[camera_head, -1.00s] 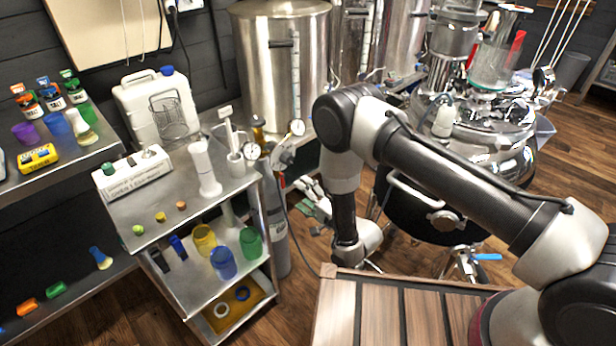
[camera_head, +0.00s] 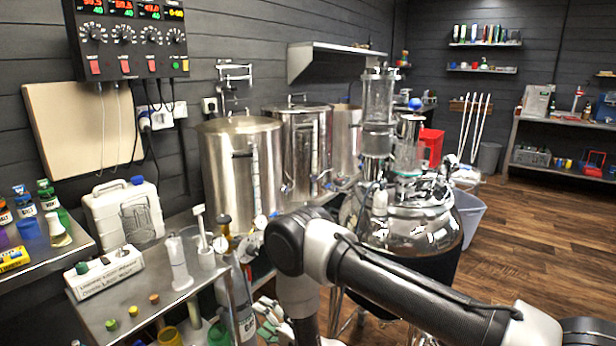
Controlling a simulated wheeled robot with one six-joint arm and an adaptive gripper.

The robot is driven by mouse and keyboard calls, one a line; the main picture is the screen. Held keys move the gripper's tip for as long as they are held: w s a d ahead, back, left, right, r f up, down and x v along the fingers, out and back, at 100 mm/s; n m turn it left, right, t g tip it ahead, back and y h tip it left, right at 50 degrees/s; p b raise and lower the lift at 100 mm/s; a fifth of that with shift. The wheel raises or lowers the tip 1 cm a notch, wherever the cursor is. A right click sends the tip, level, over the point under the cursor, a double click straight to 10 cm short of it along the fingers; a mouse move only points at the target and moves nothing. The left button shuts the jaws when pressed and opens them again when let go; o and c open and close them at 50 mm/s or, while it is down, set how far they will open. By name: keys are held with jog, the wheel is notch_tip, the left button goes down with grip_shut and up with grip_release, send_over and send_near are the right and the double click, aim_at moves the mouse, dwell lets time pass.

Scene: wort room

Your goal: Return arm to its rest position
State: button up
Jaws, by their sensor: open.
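My arm reaches in from the lower right of the head view and bends down at its elbow in the middle. My gripper (camera_head: 268,318) shows in part at the bottom edge, beside the forearm and to the right of the steel cart. Its jaws are apart, and I see nothing held between them. The lower part of the wrist is cut off by the picture edge.
The steel cart (camera_head: 150,296) carries a white rack (camera_head: 104,272), a white cylinder (camera_head: 178,264) and small stoppers. A gas cylinder (camera_head: 240,305) stands close to my gripper. Steel kettles (camera_head: 243,175) and a round vessel (camera_head: 410,225) stand behind. Open floor (camera_head: 530,270) lies at right.

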jog(key=s+d+f+n+g+h, duration=0.2)
jog(key=f+n+h, duration=0.1)
jog(key=f, duration=0.4)
jog(key=s+d+f+n+g+h, duration=0.2)
jog(key=s+d+f+h, duration=0.1)
jog(key=f, duration=0.3)
jog(key=s+d+n+g+h, duration=0.2)
jog(key=d+n+g+h, duration=0.15)
jog(key=d, duration=0.25)
jog(key=s+d+r+n+g+h, duration=0.1)
jog(key=s+d+r+g+h, duration=0.1)
jog(key=d+r, duration=0.7)
jog(key=s+d+r+n+g+h, duration=0.15)
jog(key=d+r, duration=0.45)
jog(key=r, duration=0.7)
jog(key=s+d+r+g+h, duration=0.1)
jog(key=s+d+r+h, duration=0.1)
jog(key=d+r, duration=0.65)
jog(key=s+d+r+m+t, duration=0.1)
jog(key=s+d+r, duration=0.3)
jog(key=r, duration=0.4)
jog(key=s+d+r+m+t, duration=0.2)
jog(key=s+d+r, duration=0.3)
jog(key=r, duration=0.4)
jog(key=s+d+r+m+t, duration=0.1)
jog(key=s+d+r, duration=0.3)
jog(key=r, duration=0.5)
jog(key=shift+s+d+t, duration=0.3)
jog(key=shift+d+t, duration=0.6)
